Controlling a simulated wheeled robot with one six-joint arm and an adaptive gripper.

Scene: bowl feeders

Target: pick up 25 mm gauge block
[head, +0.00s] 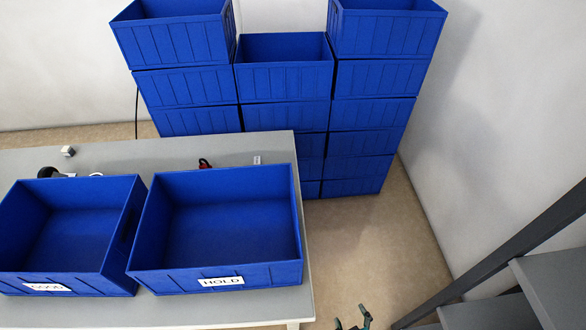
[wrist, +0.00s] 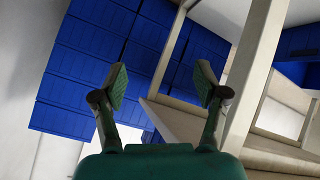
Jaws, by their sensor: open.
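I cannot surely tell the 25 mm gauge block in these views. In the head view a small grey-white block (head: 68,151) lies at the back left of the grey table (head: 120,150). A small pale piece (head: 257,160) lies near the back right edge; either could be the gauge block, and both are too small to read. My gripper (head: 352,315) is at the bottom of the head view, right of the table and apart from it. In the wrist view its green fingers (wrist: 161,85) are spread wide with nothing between them.
Two open blue bins, one labelled HOLD (head: 221,282), the other (head: 60,277) left of it, fill the table front. A red-and-black item (head: 205,163) and a black-and-white item (head: 48,172) are partly hidden behind them. Blue crates (head: 285,85) stack behind. Grey steps (head: 550,285) stand right.

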